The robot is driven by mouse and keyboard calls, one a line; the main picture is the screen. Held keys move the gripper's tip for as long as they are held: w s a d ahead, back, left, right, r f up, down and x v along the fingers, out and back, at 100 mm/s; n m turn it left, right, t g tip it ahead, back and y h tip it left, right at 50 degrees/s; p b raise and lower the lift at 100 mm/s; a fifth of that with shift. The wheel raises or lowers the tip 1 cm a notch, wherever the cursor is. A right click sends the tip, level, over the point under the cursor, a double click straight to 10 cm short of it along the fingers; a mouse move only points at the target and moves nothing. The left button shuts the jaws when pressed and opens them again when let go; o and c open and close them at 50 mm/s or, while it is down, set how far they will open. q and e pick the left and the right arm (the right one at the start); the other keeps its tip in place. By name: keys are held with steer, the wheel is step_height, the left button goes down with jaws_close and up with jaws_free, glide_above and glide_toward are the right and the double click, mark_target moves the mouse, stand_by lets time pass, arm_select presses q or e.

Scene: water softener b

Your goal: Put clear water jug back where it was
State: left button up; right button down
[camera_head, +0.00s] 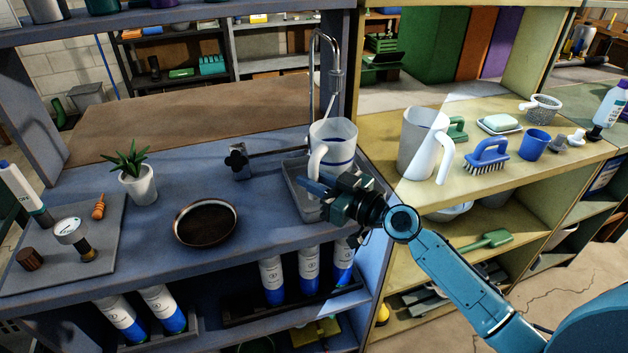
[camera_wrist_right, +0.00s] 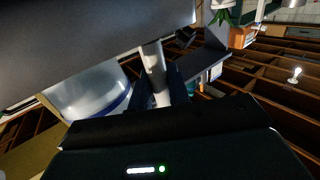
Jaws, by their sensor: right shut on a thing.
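A clear jug with a blue band (camera_head: 340,132) is upright over the grey sink tray (camera_head: 300,206) beneath the tap (camera_head: 333,75). I cannot tell whether its base touches the tray. My right gripper (camera_head: 322,188) is shut on the jug's handle, at its lower part. In the right wrist view the jug's body (camera_wrist_right: 92,97) is left of the fingers, and the pale handle (camera_wrist_right: 153,62) runs down between them. A second pale jug (camera_head: 415,138) stands on the yellow bench at right. My left gripper is not in view.
A dark round pan (camera_head: 205,222), a potted plant (camera_head: 138,180) and a grey mat (camera_head: 60,262) are on the blue bench. A blue brush (camera_head: 488,155), a blue cup (camera_head: 534,144) and a soap dish (camera_head: 499,124) are on the yellow bench. Bottles (camera_head: 308,268) stand on the shelf below.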

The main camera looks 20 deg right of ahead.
steer(key=shift+f, duration=0.15)
steer(key=c, duration=1.7)
jaws_free()
steer(key=o, duration=0.4)
